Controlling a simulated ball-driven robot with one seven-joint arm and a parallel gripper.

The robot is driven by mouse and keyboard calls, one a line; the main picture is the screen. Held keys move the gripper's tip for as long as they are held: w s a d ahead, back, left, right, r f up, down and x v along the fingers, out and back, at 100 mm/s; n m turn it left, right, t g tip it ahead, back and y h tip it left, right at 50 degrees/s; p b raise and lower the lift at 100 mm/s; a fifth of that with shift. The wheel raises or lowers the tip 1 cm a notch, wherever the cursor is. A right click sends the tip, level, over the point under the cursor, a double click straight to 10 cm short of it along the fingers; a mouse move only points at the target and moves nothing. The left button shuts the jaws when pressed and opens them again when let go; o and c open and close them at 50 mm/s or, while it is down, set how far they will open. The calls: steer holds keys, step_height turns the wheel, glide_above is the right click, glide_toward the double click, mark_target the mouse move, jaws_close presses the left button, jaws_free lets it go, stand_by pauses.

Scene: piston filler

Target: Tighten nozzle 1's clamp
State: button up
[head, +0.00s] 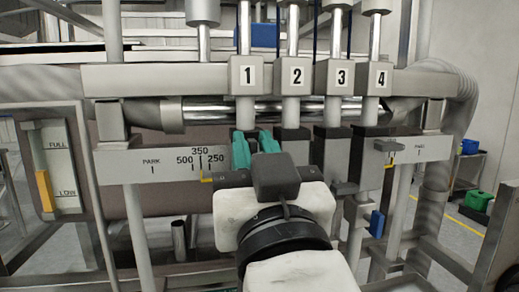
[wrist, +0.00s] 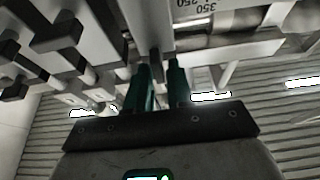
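The block marked 1 (head: 247,75) is on the crossbar at the left of the numbered row. Nozzle 1 (head: 244,110) runs down below it. My gripper (head: 253,138) is below this block, with its two green fingers apart. My wrist and hand hide most of what is below, including nozzle 1's clamp in the head view. In the wrist view, my gripper (wrist: 158,63) has a slim dark piece (wrist: 155,62) between its fingertips, perhaps the clamp's handle. A gap shows beside the piece on the right finger's side. Whether the left finger touches it I cannot tell.
Blocks 2 (head: 296,76), 3 (head: 341,76) and 4 (head: 380,79) stand close to the right, with dark clamp parts below. Dark T-shaped handles (wrist: 60,35) crowd the left of the wrist view.

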jaws_close()
steer(key=shift+f+m+b, duration=0.1)
steer(key=shift+m+b, duration=0.2)
steer(key=shift+b, duration=0.1)
steer(key=shift+d+f+m+g+h+b, duration=0.1)
steer(key=shift+m+g+h+b, duration=0.5)
steer(key=shift+m+h+b, duration=2.05)
steer(key=shift+d+f+m+g+b, duration=0.15)
steer(key=shift+m+g+b, duration=0.75)
steer(key=shift+m, duration=3.7)
steer(key=shift+d+f+m+g+h+b, duration=0.1)
steer(key=shift+m+g+h+b, duration=0.2)
steer(key=shift+m+h+b, duration=2.45)
steer(key=m+y+p, duration=0.1)
steer(key=m+y, duration=0.1)
steer(key=shift+w+y, duration=0.1)
steer(key=shift+y, duration=0.3)
steer(key=shift+o, duration=1.6)
jaws_free()
